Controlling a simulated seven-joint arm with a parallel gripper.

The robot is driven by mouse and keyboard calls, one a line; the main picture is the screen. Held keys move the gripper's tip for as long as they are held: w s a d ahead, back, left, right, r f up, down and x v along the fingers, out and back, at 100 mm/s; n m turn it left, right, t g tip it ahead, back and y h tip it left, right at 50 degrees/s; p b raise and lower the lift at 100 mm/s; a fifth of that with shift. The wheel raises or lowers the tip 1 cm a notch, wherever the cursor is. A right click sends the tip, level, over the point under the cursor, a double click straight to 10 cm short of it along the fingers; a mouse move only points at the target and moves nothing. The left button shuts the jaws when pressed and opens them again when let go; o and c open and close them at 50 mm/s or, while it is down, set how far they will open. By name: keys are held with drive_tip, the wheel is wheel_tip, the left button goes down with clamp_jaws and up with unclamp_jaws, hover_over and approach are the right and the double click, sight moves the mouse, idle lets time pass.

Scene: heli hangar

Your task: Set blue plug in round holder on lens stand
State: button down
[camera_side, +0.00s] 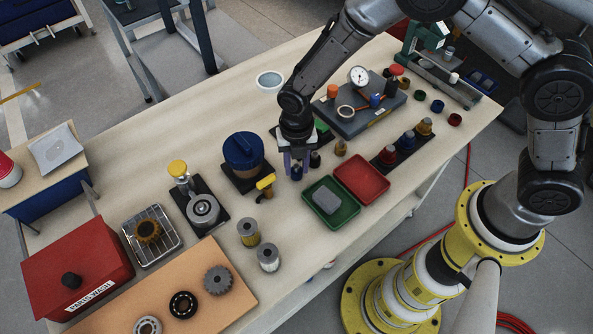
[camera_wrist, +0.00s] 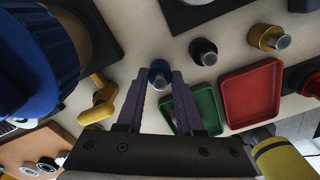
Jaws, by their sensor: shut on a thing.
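The blue plug (camera_side: 297,174) is between the purple fingertips of my gripper (camera_side: 296,168), which is shut on it. In the wrist view the plug (camera_wrist: 160,70) shows its round silvery end between the fingertips (camera_wrist: 158,80). It is at or just above the table; I cannot tell whether it touches. A grey plate (camera_side: 382,117) at the back carries a white dial, an upright ring (camera_side: 345,112) and small coloured parts. It may be the lens stand, with the ring as a round holder, but I cannot tell for sure.
A black plug (camera_wrist: 203,52) and a gold plug (camera_wrist: 268,38) stand beside the blue one. A green tray (camera_side: 333,219) with a grey block and a red tray (camera_side: 362,178) lie close by. A blue-lidded pot (camera_side: 243,152) and yellow-handled part (camera_side: 265,184) stand left.

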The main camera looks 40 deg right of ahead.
sight(296, 166)
drive_tip(key=shift+r, duration=2.75)
drive_tip(key=shift+r+n, duration=0.2)
drive_tip(key=shift+n, duration=0.1)
drive_tip(key=w+d+r, duration=0.3)
drive_tip(key=w+d, duration=0.5)
drive_tip(key=shift+w+a+f, duration=0.1)
drive_tip(key=shift+f, duration=1.15)
drive_tip(key=shift+a+f, duration=0.1)
drive_tip(key=shift+f, duration=1.15)
drive_tip(key=shift+f, duration=0.95)
drive_tip(key=shift+c, duration=2.3)
unclamp_jaws()
